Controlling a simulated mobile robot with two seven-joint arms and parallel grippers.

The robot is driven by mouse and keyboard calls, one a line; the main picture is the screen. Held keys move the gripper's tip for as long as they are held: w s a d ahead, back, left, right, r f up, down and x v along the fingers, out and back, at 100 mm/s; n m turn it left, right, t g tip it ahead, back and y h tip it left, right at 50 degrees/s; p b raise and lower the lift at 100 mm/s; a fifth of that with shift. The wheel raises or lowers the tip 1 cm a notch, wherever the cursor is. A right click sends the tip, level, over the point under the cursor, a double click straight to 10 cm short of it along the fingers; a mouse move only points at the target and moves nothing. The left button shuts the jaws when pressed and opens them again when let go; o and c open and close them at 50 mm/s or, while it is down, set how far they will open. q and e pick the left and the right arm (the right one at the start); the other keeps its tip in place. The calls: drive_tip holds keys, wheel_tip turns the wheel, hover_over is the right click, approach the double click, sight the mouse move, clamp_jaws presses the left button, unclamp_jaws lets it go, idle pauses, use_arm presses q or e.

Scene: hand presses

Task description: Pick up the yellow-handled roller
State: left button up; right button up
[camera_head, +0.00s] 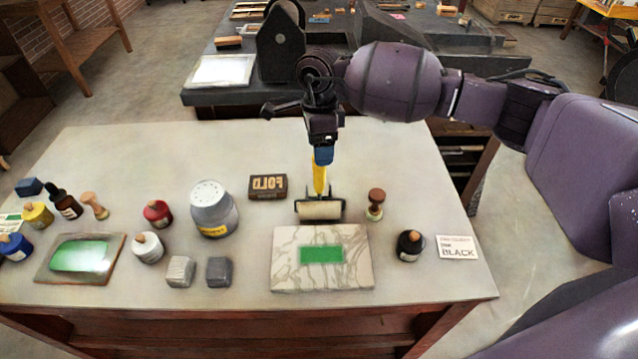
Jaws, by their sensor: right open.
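The yellow-handled roller (320,181) stands at the middle of the table, its yellow handle pointing up and back. Its pale cylinder sits in a dark frame just behind the marble slab (284,258). My right gripper (323,155) points down at the top end of the handle with its blue fingertips. It is open; I cannot tell whether the fingers are around the handle or just behind it. The fingertips hide the handle's upper end. My left gripper is not in view.
A dark FOLD block (268,187) lies left of the roller, and a wooden-handled stamp (375,204) stands close on its right. The slab carries a green ink patch (321,254). A grey canister (212,209) and several bottles stand left. The table's back is clear.

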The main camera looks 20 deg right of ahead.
sight(319, 181)
drive_tip(key=shift+s+a+f+p, duration=0.1)
drive_tip(key=shift+s+f+p, duration=0.1)
drive_tip(key=shift+f, duration=1.15)
drive_tip(key=shift+s+a+f+p, duration=0.1)
drive_tip(key=shift+s+f, duration=0.05)
drive_tip(key=shift+f, duration=1.15)
drive_tip(key=shift+c, duration=0.4)
drive_tip(key=shift+r, duration=0.1)
drive_tip(key=c, duration=0.9)
drive_tip(key=shift+r, duration=0.1)
